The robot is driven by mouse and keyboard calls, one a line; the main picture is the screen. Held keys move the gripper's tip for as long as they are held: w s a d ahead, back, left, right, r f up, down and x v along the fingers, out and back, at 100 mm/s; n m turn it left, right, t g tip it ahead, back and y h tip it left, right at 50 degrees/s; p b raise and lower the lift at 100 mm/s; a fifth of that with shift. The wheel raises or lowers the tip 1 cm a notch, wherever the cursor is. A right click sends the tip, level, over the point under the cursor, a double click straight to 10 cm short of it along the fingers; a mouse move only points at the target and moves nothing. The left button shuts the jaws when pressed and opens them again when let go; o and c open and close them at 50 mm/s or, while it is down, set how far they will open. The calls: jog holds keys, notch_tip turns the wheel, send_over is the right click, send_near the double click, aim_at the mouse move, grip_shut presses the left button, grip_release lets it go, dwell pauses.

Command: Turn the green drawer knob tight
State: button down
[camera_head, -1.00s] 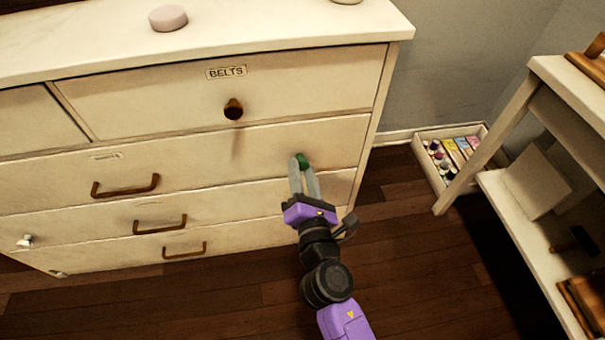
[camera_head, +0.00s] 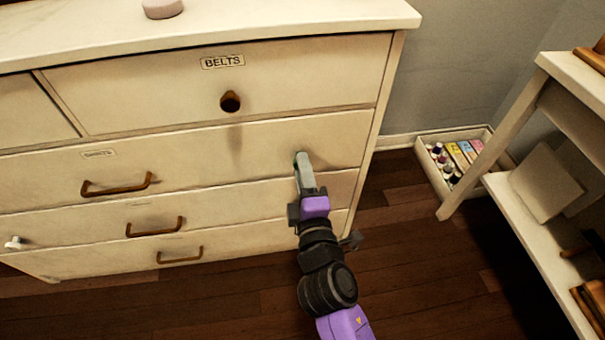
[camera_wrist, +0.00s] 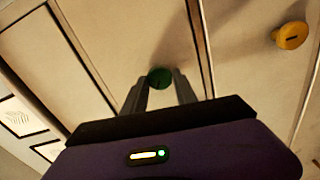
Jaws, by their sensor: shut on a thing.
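The green drawer knob (camera_wrist: 159,78) sits on the front of the dresser's second drawer (camera_head: 250,150), toward its right end. In the head view only a sliver of the green knob (camera_head: 296,161) shows past the fingers. My gripper (camera_head: 301,160) reaches up to the drawer front and is shut on the knob. In the wrist view my gripper's fingers (camera_wrist: 160,86) lie on both sides of the knob, and the purple gripper body fills the bottom.
A brown round knob (camera_head: 230,101) is on the BELTS drawer above. Brown bar handles (camera_head: 117,185) are to the left. A tray of bottles and boxes (camera_head: 430,171) stands on the floor at right, beside a white shelf (camera_head: 503,205). The wood floor between is clear.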

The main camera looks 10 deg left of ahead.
jog(key=m+b, duration=0.5)
jog(key=m, duration=0.6)
jog(key=shift+d, duration=0.1)
jog(key=shift+m, duration=0.3)
dwell(0.3)
jog(key=c, duration=1)
grip_release()
jog(key=shift+o, duration=0.2)
jog(key=p+v, duration=0.2)
jog(key=v, duration=0.5)
jog(key=shift+s, duration=0.4)
jog(key=shift+r, duration=0.15)
